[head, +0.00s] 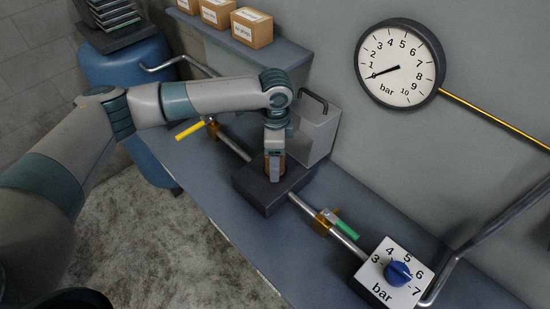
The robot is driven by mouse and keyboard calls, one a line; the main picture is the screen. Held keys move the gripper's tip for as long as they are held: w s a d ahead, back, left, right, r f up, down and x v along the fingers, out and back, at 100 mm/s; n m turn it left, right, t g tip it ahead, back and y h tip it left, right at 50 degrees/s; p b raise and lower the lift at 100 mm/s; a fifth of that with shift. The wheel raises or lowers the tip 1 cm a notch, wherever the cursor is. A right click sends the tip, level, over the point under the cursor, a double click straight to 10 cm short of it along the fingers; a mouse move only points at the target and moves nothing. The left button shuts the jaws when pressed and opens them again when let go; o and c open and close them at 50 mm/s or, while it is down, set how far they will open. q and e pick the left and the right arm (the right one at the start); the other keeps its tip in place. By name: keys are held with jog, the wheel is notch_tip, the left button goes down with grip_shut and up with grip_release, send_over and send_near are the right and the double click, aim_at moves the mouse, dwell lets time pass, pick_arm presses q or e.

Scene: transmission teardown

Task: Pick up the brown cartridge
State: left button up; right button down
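The brown cartridge (288,164) stands upright in the dark block on the bench, and only a small part of it shows behind my gripper. My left gripper (274,168) points straight down over the block (262,195), with a finger in front of the cartridge. The finger hides most of the cartridge, and I cannot tell whether the fingers are closed on it. My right gripper is not in view.
A pipe through the block carries a yellow-handled valve (190,130) and a green-handled valve (346,229). A blue-knobbed regulator (398,273) sits at right. The wall gauge (399,65) points near zero. Boxes (251,28) sit on a shelf.

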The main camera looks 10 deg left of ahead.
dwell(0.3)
pick_arm(q)
jog(key=c, duration=1.1)
jog(key=shift+c, duration=0.2)
jog(key=shift+r, duration=0.15)
jog(key=shift+r+b, duration=0.35)
jog(key=shift+r, duration=0.2)
notch_tip(320, 180, up, 17)
jog(key=b, duration=0.5)
jog(key=shift+f, duration=0.15)
